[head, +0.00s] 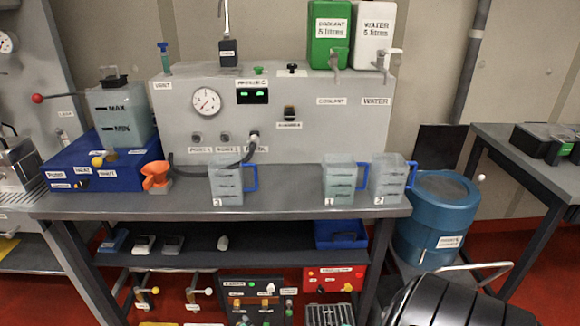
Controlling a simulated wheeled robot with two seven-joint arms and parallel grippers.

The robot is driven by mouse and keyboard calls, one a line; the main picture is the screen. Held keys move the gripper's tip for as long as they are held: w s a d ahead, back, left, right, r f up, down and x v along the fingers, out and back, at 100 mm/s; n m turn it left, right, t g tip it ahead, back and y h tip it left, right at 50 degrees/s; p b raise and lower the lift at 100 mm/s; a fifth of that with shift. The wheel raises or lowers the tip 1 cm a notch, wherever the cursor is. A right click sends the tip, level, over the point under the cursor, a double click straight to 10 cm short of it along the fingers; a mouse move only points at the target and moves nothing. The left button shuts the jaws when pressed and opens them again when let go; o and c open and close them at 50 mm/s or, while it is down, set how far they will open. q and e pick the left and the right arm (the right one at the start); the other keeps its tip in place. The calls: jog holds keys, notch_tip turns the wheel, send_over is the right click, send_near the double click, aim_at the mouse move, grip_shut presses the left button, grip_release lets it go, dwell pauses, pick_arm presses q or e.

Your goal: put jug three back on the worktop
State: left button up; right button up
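Jug three (227,184) is a clear, pale jug with a blue handle on its right side. It stands upright on the grey worktop (110,206), left of centre and close to the front edge, with a "3" label at its base. Jug one (340,182) and jug two (387,182) are similar and stand close together further right on the worktop. Neither of my grippers shows in the head view, and nothing is seen holding jug three.
An orange funnel (156,176) and a blue unit (105,168) with a clear tank are left of jug three. The grey gauge panel (180,105) stands behind. Free worktop lies between jugs three and one. A blue drum (435,215) stands right.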

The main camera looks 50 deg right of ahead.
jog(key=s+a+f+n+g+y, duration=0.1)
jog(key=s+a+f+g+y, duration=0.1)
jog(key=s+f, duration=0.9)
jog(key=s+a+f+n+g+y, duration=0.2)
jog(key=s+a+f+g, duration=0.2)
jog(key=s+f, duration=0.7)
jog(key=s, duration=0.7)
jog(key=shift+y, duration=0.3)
